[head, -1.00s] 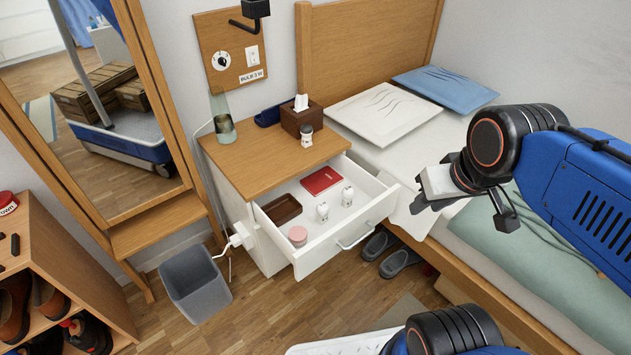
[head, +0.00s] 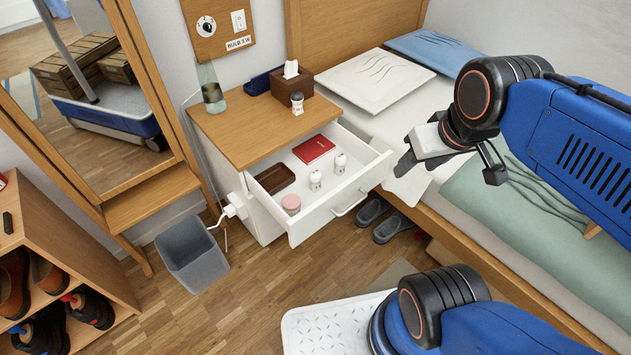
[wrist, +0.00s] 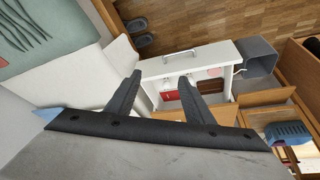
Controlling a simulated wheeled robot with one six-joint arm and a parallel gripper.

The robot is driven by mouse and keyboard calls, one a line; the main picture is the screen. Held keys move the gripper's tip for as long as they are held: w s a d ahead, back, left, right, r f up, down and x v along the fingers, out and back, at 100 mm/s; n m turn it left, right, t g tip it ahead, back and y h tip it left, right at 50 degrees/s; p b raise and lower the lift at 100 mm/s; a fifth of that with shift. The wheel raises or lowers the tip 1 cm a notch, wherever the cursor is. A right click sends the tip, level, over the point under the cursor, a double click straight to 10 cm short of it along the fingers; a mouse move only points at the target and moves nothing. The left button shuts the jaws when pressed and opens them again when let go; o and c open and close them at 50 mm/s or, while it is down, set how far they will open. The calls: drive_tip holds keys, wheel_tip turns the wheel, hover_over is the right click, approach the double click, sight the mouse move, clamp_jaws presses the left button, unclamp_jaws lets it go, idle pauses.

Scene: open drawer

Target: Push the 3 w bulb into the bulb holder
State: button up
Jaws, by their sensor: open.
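One white bulb-shaped item with a dark band (head: 297,103) stands on the nightstand top (head: 245,125), in front of the tissue box. Two similar white bulbs, a nearer one (head: 315,181) and a farther one (head: 340,164), stand in the open drawer (head: 352,190). Their wattage marks are too small to read. A wall board (head: 219,22) carries a dial, a switch and a label that seems to read BULB 3 W.
The drawer also holds a red book (head: 313,150), a brown tray (head: 274,180) and a pink round jar (head: 291,204). A glass vase (head: 212,95) and tissue box (head: 293,80) stand on top. A grey bin (head: 191,255) is left.

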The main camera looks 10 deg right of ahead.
drive_tip(key=w+a+n+g, duration=0.1)
drive_tip(key=w+a+n, duration=0.2)
drive_tip(key=w+n, duration=0.4)
drive_tip(key=n+g, duration=0.4)
drive_tip(key=n, duration=0.9)
hover_over(316, 173)
wheel_tip(316, 173, down, 11)
drive_tip(key=shift+f, duration=0.1)
wheel_tip(316, 173, down, 12)
